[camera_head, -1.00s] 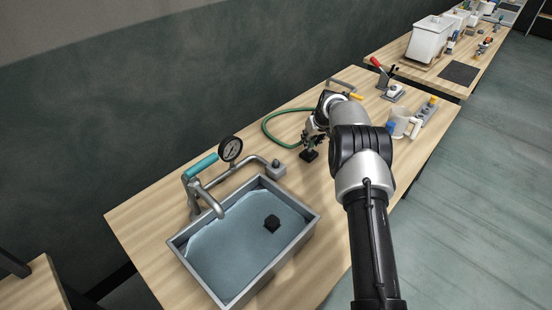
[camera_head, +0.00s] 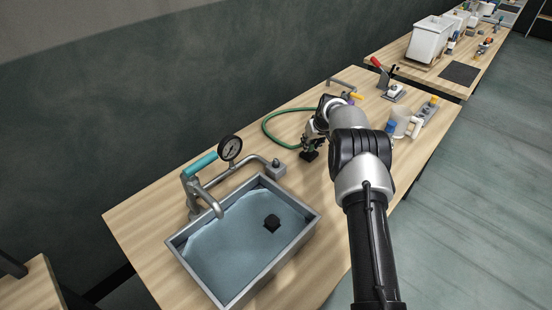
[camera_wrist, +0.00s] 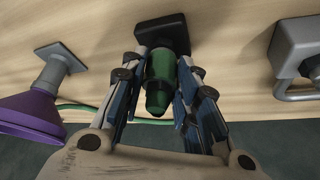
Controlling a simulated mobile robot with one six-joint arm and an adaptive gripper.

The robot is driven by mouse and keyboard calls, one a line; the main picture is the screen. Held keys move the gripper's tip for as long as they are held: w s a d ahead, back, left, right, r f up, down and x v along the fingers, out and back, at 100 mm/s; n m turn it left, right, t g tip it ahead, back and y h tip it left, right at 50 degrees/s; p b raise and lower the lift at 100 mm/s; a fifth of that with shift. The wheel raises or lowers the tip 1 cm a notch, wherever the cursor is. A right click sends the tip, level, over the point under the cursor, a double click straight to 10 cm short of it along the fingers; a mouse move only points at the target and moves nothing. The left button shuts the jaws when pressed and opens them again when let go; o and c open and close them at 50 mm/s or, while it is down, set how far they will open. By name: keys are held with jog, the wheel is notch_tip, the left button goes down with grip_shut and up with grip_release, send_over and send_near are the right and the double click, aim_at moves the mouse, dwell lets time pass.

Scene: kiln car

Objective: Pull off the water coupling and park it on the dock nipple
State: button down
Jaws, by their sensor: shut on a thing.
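The water coupling (camera_wrist: 158,98) is a green cylinder, seen in the wrist view between my jaws, its far end at a black block (camera_wrist: 162,34). The block also shows on the table in the head view (camera_head: 309,156). My gripper (camera_wrist: 162,76) is shut on the coupling from both sides; in the head view my gripper (camera_head: 314,138) is over the black block. A green hose (camera_head: 267,130) loops behind it; its join to the coupling is hidden. I cannot tell whether the coupling is seated on a nipple, because its contact with the block is hidden.
A purple funnel (camera_wrist: 30,112) is close at left in the wrist view. A clear mug (camera_head: 400,124) stands right of my arm.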

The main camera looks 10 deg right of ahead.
jog(key=shift+f, duration=0.3)
jog(key=c, duration=1.2)
grip_release()
jog(key=shift+o, duration=0.2)
jog(key=shift+r, duration=0.15)
jog(key=p+v, duration=0.3)
jog(key=v, duration=0.4)
jog(key=shift+s+r, duration=0.2)
jog(key=shift+r, duration=0.15)
jog(key=shift+r, duration=0.1)
dwell(0.5)
jog(key=v, duration=1.1)
jog(key=shift+s+r, duration=0.2)
jog(key=shift+r, duration=0.15)
